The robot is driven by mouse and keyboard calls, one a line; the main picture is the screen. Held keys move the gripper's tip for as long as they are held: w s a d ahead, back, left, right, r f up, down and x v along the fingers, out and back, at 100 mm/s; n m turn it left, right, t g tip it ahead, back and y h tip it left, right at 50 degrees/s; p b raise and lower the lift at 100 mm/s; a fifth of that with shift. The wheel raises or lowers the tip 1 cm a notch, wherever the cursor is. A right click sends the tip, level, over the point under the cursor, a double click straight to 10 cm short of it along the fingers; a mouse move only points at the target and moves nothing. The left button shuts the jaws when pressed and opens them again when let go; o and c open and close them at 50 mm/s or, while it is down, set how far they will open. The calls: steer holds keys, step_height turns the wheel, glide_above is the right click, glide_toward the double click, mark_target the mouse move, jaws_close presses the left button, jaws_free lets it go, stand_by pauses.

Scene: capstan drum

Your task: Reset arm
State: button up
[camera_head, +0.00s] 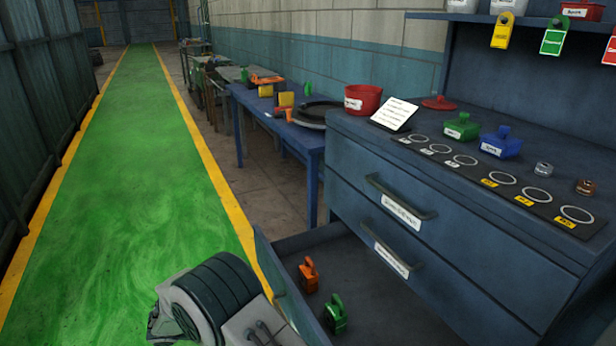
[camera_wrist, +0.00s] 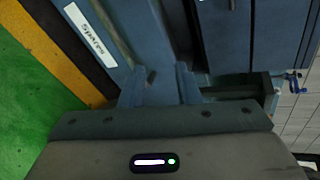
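My gripper (camera_wrist: 160,88) shows in the wrist view with its two blue-grey fingers apart. I see nothing clearly held between them. Beyond the fingers is a blue drawer front (camera_wrist: 122,35) with a white "Spares" label (camera_wrist: 90,34). Whether the fingers touch it I cannot tell. In the head view my arm (camera_head: 215,300) is folded low at the bottom, beside the open lower drawer (camera_head: 385,305) of the blue cabinet (camera_head: 470,225). The fingers are hidden in that view.
An orange padlock-like piece (camera_head: 308,275) and a green one (camera_head: 335,314) lie in the open drawer. The green walkway (camera_head: 110,190) at left is clear.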

steer(key=s+d+r+m+g+y+p, duration=0.2)
steer(key=d+r+m+g+y+p, duration=0.15)
steer(key=d+r+m, duration=0.7)
steer(key=s+d+r+m+g+y+p, duration=0.1)
steer(key=d+r+m+g+y+p, duration=0.15)
steer(key=d+r+m+p, duration=0.75)
steer(key=s+d+r+m+t+y+p, duration=0.2)
steer(key=s+d+r+m+y, duration=0.1)
steer(key=s+r+m, duration=0.4)
steer(key=s+d+r+m+t+y+p, duration=0.2)
steer(key=s+d+r+m+y, duration=0.2)
steer(key=s+r+m, duration=0.3)
step_height(320, 180, up, 5)
steer(key=d+m, duration=0.1)
steer(key=m, duration=0.2)
steer(key=shift+f+p, duration=0.2)
steer(key=shift+p, duration=0.1)
